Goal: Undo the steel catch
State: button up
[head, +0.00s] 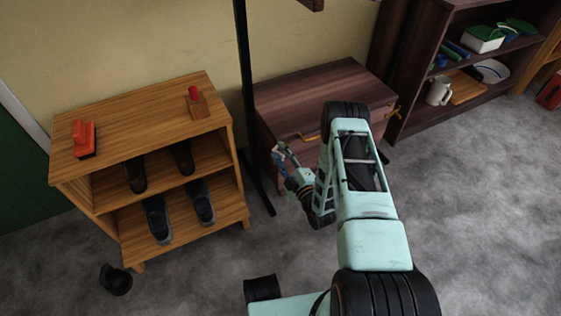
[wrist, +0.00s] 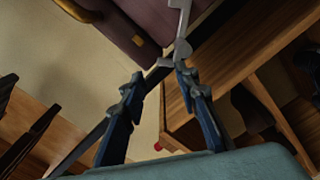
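The dark brown chest (head: 293,90) stands against the wall, with a brass bar handle on its front. In the wrist view, a grey metal piece (wrist: 180,38) that looks like the steel catch lies over the chest's edge. It is just beyond my right fingertip; I cannot tell if they touch. I cannot make the catch out in the head view. My gripper (head: 280,153) is at the chest's front left corner. In the wrist view my gripper (wrist: 160,80) has its two blue fingers apart, with nothing seen held between them.
A wooden shoe rack (head: 140,118) with shoes stands left of the chest, carrying a red brush (head: 83,140) and a small red-topped block (head: 197,103). A black post (head: 248,110) rises between rack and chest. A dark shelf (head: 420,85) stands right. Grey floor is clear at right.

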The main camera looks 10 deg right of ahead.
notch_tip(320, 180, up, 3)
dwell(0.3)
